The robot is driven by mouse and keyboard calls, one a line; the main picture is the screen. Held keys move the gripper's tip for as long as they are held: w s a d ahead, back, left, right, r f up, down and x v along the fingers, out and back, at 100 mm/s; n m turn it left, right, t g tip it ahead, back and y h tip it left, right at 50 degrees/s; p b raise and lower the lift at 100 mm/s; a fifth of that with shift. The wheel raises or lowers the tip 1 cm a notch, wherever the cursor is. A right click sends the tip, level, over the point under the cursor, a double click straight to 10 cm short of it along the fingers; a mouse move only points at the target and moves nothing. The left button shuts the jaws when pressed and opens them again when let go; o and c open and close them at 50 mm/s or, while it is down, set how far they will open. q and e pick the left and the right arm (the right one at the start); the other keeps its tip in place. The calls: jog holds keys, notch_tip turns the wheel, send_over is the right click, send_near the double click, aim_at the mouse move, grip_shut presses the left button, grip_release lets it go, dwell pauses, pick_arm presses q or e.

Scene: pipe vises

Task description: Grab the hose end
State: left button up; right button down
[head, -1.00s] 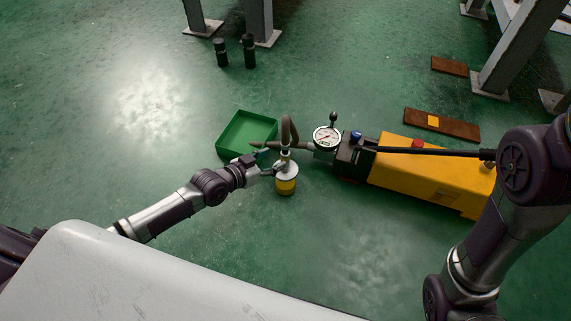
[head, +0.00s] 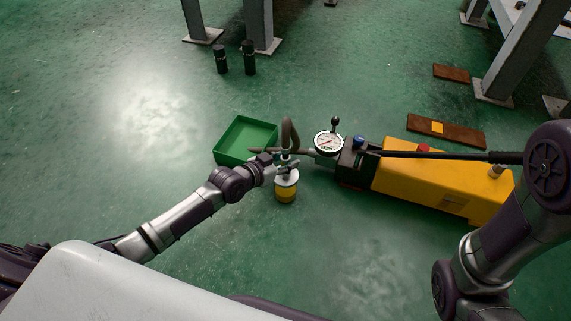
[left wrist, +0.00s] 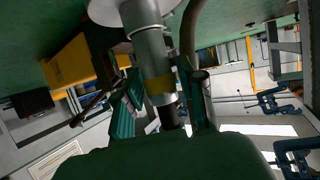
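The hose end is a silver coupling with a yellow band in the left wrist view (left wrist: 158,85). In the head view the grey hose (head: 288,130) arches down to it, above a short yellow cylinder with a pale top (head: 286,190). My left gripper (head: 284,163) is at the coupling, just above the cylinder. In the left wrist view its green fingers (left wrist: 162,90) lie on either side of the coupling, very close to it. I cannot tell whether both fingers touch it. My right arm shows at the right, but its gripper is out of view.
A yellow pump (head: 425,180) with a gauge (head: 328,142) and long black handle (head: 440,155) stands right of the hose. An empty green tray (head: 232,158) is just left. Two black cylinders (head: 235,60) stand farther back. The left floor is clear.

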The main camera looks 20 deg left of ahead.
pick_arm(q)
grip_shut()
jog(key=shift+r, duration=0.1)
